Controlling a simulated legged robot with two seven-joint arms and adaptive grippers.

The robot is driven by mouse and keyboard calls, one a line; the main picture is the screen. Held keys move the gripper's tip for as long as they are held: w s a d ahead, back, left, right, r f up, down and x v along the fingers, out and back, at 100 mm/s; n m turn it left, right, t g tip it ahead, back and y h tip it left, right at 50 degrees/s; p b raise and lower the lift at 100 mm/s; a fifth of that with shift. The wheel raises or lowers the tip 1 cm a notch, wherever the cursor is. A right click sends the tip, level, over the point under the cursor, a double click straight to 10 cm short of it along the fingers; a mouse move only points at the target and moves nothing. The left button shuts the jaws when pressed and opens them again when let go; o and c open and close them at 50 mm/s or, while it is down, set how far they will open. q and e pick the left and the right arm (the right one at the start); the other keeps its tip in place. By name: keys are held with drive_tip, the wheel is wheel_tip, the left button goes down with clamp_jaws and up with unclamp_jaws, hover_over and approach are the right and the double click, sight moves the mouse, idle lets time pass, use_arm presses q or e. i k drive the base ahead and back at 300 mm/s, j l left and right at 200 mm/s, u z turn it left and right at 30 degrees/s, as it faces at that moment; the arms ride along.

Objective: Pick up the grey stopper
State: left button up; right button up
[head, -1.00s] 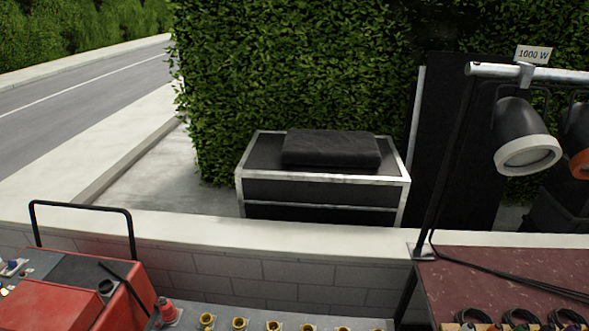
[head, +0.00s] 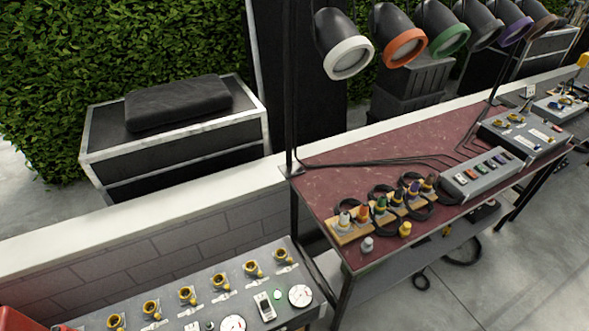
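A small light-grey stopper (head: 367,245) stands on the dark red table (head: 330,180), close to its front edge at the left end. A yellow stopper (head: 405,229) stands to its right. Behind them is a row of wooden blocks (head: 350,232) with coloured plugs and coiled black cables. Neither of my grippers is in the head view, so their state is hidden.
A grey panel (head: 237,303) with several yellow valves and gauges stands at lower left. A grey socket box (head: 483,175) sits farther right on the table. Coloured lamps, including a white-rimmed one (head: 343,45), hang above.

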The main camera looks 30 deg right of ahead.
sight(367, 245)
drive_tip(key=l+z, duration=0.1)
drive_tip(key=z, duration=0.7)
drive_tip(key=l+z, duration=0.15)
drive_tip(key=z, duration=0.6)
drive_tip(key=u, duration=2.1)
drive_tip(key=l+z, duration=0.1)
drive_tip(key=z, duration=1.95)
